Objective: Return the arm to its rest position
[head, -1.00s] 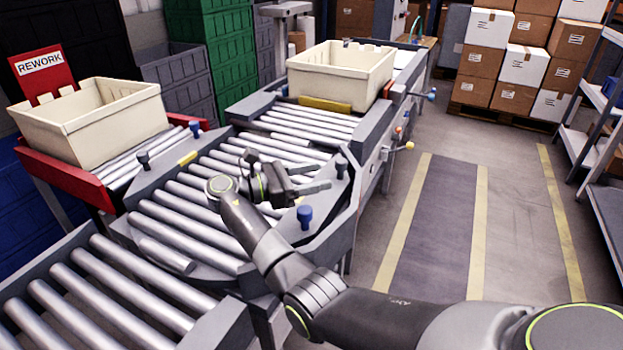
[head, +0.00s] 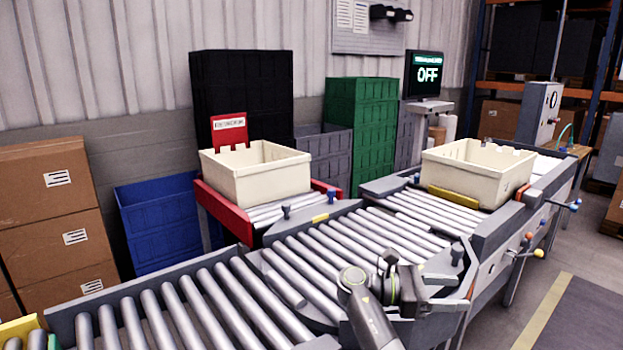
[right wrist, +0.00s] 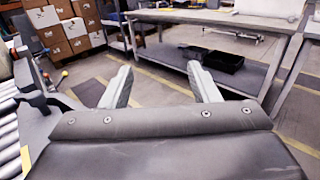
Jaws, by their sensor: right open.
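My right arm comes up from the bottom of the head view, over the roller turntable (head: 300,262). My right gripper (head: 452,291) is near the turntable's right edge, with its fingers pointing right. In the right wrist view the two fingers of the right gripper (right wrist: 160,74) stand well apart with nothing between them. The floor and a grey workbench (right wrist: 215,30) show beyond them. My left gripper is not in view.
A cream tote (head: 255,178) sits on the red rework stand at left. Another cream tote (head: 476,170) sits on the conveyor at right. Open floor lies at right.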

